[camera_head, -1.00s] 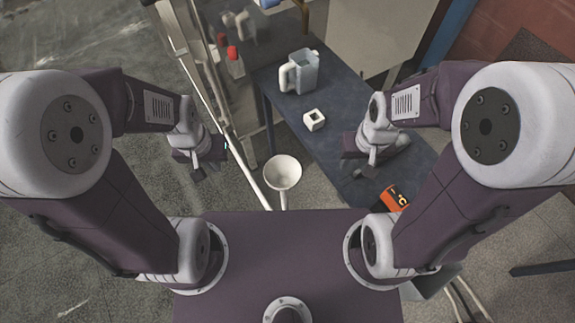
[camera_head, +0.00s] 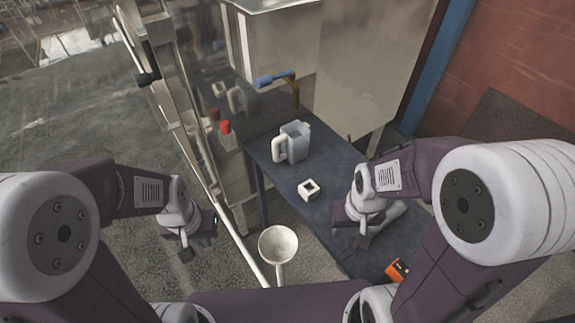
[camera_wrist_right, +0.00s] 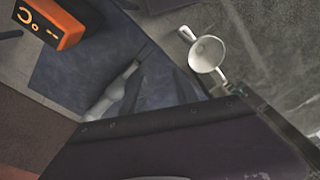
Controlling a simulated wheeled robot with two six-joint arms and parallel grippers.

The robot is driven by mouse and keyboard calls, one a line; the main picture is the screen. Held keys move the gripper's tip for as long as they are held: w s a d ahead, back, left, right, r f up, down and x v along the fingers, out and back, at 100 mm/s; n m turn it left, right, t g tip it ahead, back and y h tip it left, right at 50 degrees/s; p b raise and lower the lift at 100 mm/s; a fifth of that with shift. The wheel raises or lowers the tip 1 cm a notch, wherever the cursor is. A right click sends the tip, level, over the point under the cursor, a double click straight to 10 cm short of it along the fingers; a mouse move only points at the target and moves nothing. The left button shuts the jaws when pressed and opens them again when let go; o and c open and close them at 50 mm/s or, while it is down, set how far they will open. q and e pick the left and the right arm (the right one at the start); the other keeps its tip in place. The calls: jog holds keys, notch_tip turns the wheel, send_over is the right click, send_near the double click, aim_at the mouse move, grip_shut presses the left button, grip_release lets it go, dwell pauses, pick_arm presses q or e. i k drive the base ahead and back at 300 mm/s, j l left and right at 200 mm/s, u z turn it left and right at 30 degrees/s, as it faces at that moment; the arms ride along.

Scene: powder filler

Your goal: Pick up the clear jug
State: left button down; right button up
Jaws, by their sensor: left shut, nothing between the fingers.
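The clear jug (camera_head: 296,141), a translucent bluish-grey pitcher with a thick white handle on its left side, stands upright on the dark blue table in the head view. My left gripper (camera_head: 187,254) is shut and empty, left of the table and well apart from the jug. My right gripper (camera_head: 363,241) hangs over the table, nearer to me and to the right of the jug. In the right wrist view its two dark fingers (camera_wrist_right: 160,90) are apart with nothing visible between them. The jug does not show in that view.
A white square block with a hole (camera_head: 309,190) sits in front of the jug. A white funnel (camera_head: 278,245) is at the table's near left. An orange device (camera_head: 397,270) is at the right, and a pale object (camera_wrist_right: 112,97) lies by my right gripper. Red-capped bottles (camera_head: 228,136) stand left of the jug.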

aim_at(289, 146)
jog(key=i+j+z, duration=0.25)
jog(key=j, duration=0.3)
jog(key=i+j+z, duration=0.2)
jog(key=j, duration=0.35)
jog(key=i+j+z, duration=0.25)
jog(key=j, duration=0.35)
jog(key=j+z, duration=0.2)
jog(key=j, duration=0.4)
jog(key=j+z, duration=0.25)
jog(key=j, duration=0.35)
jog(key=i+j+z, duration=0.15)
jog(key=j, duration=0.25)
jog(key=i+j+z, duration=0.1)
jog(key=j, duration=0.3)
jog(key=i, duration=0.1)
